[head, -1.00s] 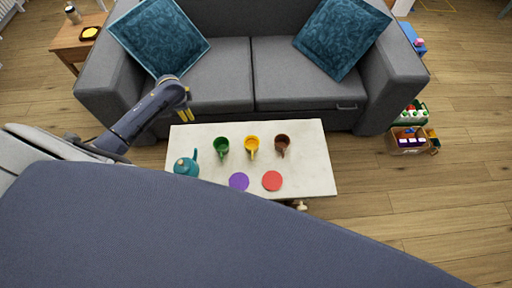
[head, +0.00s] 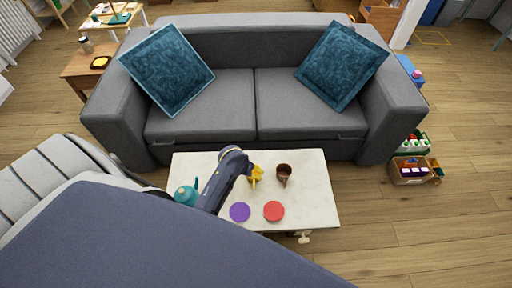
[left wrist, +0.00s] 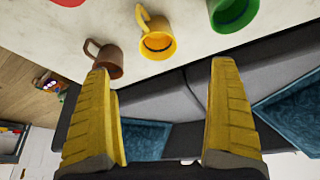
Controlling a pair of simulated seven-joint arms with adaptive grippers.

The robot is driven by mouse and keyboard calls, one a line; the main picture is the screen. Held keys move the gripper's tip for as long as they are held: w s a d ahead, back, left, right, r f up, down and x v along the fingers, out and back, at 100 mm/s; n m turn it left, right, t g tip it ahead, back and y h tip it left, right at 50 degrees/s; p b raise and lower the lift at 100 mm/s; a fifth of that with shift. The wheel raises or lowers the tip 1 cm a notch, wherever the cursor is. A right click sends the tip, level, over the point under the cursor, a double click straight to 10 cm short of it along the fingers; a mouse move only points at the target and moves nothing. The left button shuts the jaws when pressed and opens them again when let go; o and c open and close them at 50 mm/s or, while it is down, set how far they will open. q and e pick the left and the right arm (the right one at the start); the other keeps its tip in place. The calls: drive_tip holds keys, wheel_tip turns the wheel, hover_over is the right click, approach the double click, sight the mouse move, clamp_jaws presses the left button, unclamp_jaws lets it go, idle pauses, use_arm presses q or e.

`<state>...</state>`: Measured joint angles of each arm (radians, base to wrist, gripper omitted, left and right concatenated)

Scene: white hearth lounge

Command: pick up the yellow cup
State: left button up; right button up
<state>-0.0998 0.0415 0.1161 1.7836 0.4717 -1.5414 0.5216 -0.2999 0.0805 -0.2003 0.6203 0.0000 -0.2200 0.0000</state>
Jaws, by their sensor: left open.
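The yellow cup (left wrist: 158,42) stands on the white table, upper middle in the left wrist view, its handle toward the top left. In the head view the yellow cup (head: 258,175) is partly covered by my left gripper (head: 251,170). In the left wrist view the left gripper (left wrist: 162,68) is open, with its yellow fingers wide apart. The cup appears beyond the fingertips, roughly centred between them, and nothing is held. My right gripper is in neither view.
A brown mug (head: 284,171) stands right of the yellow cup. A green cup (left wrist: 232,12) stands on its other side, hidden by my arm in the head view. A teal teapot (head: 186,195), purple disc (head: 240,212) and red disc (head: 274,211) share the table (head: 318,195).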

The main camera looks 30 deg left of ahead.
use_arm(q)
drive_tip(key=x, duration=1.1)
drive_tip(key=shift+s+d+f, duration=0.1)
drive_tip(key=shift+s, duration=0.05)
drive_tip(key=shift+d+x, duration=0.2)
drive_tip(key=shift+x, duration=2.95)
drive_tip(key=c, duration=1.5)
